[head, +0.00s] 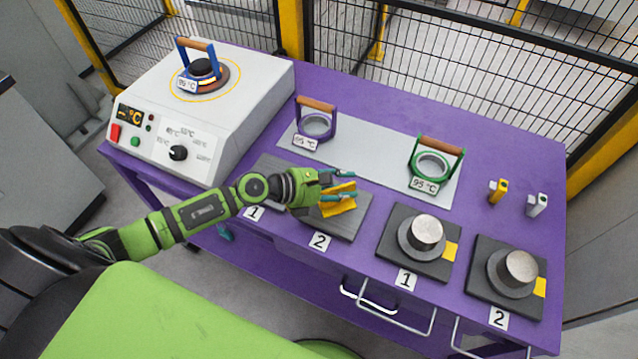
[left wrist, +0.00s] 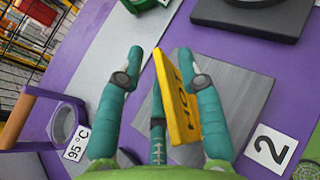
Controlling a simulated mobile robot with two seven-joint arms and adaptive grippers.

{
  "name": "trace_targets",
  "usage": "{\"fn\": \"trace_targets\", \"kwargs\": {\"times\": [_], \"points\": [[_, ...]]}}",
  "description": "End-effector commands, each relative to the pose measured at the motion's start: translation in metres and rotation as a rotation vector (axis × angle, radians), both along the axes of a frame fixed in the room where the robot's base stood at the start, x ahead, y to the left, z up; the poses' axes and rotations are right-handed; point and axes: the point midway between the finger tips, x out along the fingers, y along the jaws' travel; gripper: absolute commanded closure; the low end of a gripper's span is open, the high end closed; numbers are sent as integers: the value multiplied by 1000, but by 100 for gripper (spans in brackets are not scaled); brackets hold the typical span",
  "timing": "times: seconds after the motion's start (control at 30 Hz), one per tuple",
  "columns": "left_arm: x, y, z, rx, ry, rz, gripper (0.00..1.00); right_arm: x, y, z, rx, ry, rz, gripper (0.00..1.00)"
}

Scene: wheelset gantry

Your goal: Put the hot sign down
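The yellow hot sign (head: 338,207) is at the dark grey plate (head: 353,227) behind the front label 2. In the left wrist view the sign (left wrist: 177,95) shows its HOT lettering and lies between my teal fingers, close along the right-hand one. My left gripper (head: 340,184) reaches in low over the plate from the left. In the left wrist view its fingers (left wrist: 163,75) are spread, with a wide gap between the left-hand finger and the sign. Whether the sign's lower edge touches the plate is hard to tell. My right gripper is not in view.
A hot plate unit (head: 190,115) holds a blue-framed piece (head: 203,70). Purple (head: 314,122) and green (head: 433,165) frames stand on the grey strip (head: 366,160). Two metal cylinders (head: 428,232) (head: 517,268) stand on black bases at right. Yellow and white small items (head: 498,190) (head: 537,204) stand behind.

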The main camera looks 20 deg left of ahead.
Motion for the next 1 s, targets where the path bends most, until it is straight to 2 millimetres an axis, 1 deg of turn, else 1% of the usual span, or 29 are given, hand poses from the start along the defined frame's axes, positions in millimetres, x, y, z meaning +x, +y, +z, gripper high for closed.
{"fn": "trace_targets", "kwargs": {"times": [0.03, 0.3, 0.43, 0.53, 0.67, 1.0], "points": [[-7, 8, 1, 5, 2, -2, 63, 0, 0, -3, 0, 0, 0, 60], [-45, 48, 21, 5, 3, -3, 63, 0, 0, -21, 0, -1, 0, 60], [-57, 61, 29, 2, 5, 1, 63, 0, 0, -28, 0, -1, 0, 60], [-62, 67, 34, 3, 2, 1, 63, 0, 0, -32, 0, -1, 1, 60], [-66, 71, 38, 1, 2, -1, 63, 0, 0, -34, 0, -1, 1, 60], [-67, 72, 41, 1, 0, -1, 63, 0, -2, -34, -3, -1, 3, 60]]}}
